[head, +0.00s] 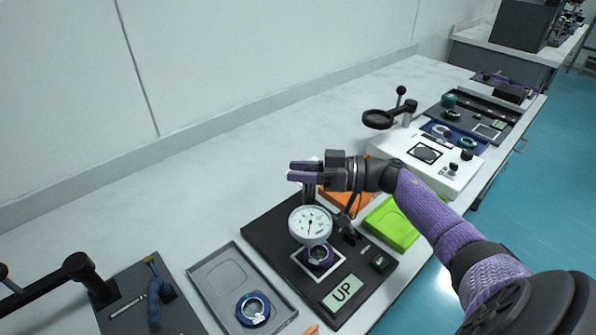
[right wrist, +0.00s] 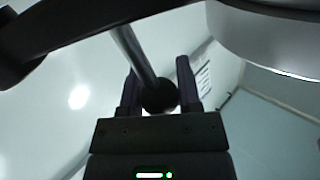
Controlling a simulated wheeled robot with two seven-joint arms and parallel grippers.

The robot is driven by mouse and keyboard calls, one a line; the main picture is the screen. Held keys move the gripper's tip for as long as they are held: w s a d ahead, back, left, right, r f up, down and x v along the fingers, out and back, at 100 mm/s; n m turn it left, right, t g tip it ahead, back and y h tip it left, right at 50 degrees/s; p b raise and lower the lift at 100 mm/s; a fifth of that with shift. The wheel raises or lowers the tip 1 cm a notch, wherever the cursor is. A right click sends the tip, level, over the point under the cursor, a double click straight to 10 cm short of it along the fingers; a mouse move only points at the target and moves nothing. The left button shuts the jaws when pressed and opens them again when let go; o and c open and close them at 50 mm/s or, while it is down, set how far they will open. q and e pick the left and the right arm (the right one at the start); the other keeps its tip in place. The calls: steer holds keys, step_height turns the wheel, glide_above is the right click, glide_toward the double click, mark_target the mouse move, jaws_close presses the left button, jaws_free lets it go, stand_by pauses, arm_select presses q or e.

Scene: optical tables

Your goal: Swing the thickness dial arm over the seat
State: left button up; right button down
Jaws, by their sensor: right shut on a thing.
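The white thickness dial (head: 309,224) stands on a black base plate (head: 262,228) in the head view. It shows in line with and just above the round seat (head: 320,257), which has a purple ring and a pale square around it. The dial partly covers the seat, so exact centring is hard to tell. My right gripper (head: 304,172) is behind the dial, fingers pointing left. In the right wrist view its fingers (right wrist: 159,90) are shut on a dark ball knob (right wrist: 160,97) at the end of a metal rod (right wrist: 137,55). My left gripper is not in view.
An UP sign (head: 343,292) lies on the plate's front. A grey tray (head: 213,270) holding a blue-ringed lens (head: 252,309) is to the left. Green (head: 392,226) and orange (head: 350,196) trays lie to the right.

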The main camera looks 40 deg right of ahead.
steer(key=shift+f, duration=0.1)
stand_by(0.3)
steer(key=shift+c, duration=1.5)
jaws_free()
steer(key=v, duration=1)
steer(key=shift+p, duration=0.3)
